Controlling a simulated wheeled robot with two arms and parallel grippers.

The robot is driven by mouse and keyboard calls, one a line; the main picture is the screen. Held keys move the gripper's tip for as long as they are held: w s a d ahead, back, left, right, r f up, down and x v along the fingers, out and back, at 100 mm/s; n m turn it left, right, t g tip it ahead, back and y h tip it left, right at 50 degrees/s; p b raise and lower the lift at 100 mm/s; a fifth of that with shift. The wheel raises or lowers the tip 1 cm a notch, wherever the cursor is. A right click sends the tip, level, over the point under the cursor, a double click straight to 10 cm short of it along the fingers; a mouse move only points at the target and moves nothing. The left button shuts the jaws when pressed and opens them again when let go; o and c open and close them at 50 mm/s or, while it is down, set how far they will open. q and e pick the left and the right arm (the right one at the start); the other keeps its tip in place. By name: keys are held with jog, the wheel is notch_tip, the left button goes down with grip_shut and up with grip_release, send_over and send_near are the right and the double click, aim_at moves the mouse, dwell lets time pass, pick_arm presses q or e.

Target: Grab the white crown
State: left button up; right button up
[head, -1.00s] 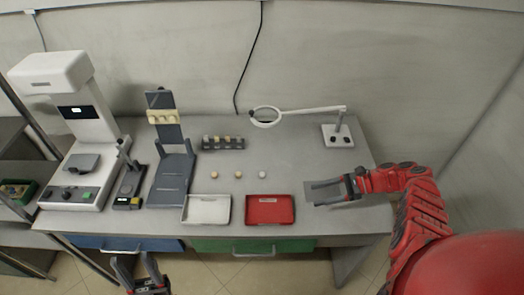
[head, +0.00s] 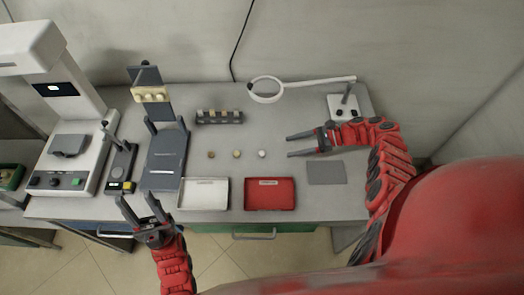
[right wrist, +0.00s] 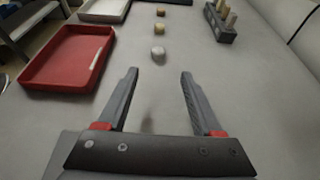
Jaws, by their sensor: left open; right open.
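The white crown (head: 262,154) is a small pale piece on the grey table, the rightmost of three small pieces in a row. In the right wrist view it (right wrist: 158,54) lies ahead of the fingertips, between their lines. My right gripper (head: 288,146) is open and empty, to the right of the crown and pointing at it, with a gap between. The right wrist view shows its two fingers (right wrist: 159,72) spread apart. My left gripper (head: 136,196) is open and empty near the table's front edge, left of the white tray.
Two tan pieces (head: 237,154) (head: 211,155) stand left of the crown. A white tray (head: 204,207) and a red tray (head: 270,207) lie in front. A dark rack (head: 219,122) stands behind; a magnifier lamp (head: 265,99) reaches over the back. A grey pad (head: 326,172) lies right.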

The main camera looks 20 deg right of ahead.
aim_at(265, 153)
jog(key=x, duration=0.3)
jog(key=shift+a+f, duration=0.15)
jog(key=x, duration=0.5)
jog(key=shift+s+a+p, duration=0.1)
jog(key=shift+a+p, duration=0.2)
jog(key=shift+a, duration=0.15)
grip_shut()
